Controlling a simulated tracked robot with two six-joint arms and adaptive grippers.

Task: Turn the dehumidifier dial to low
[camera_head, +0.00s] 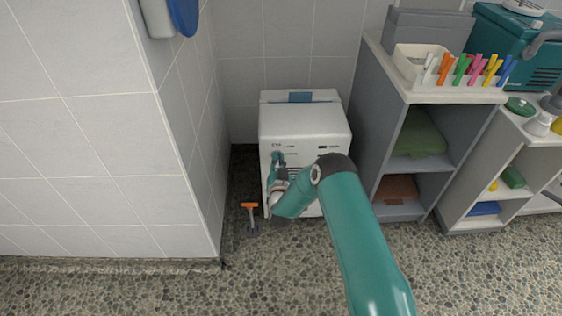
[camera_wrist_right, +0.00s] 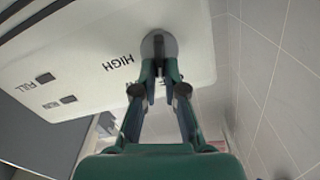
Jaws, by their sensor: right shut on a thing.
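The white dehumidifier (camera_head: 305,122) stands on the floor in the alcove between the tiled wall and the grey shelf unit. Its grey round dial (camera_wrist_right: 158,45) shows in the right wrist view, with the word HIGH printed beside it. My right gripper (camera_wrist_right: 160,74) is shut on the dial, one finger on each side of its ridge. In the head view my right gripper (camera_head: 278,160) is at the upper left of the dehumidifier's front. There my forearm hides part of the front, and the dial's setting cannot be read. My left gripper is not in view.
An orange-headed scraper (camera_head: 250,214) lies or stands on the pebbled floor left of the dehumidifier. The grey shelf unit (camera_head: 366,125) is close on the right, with a tray of coloured clips (camera_head: 407,66) on top. The floor in front is clear.

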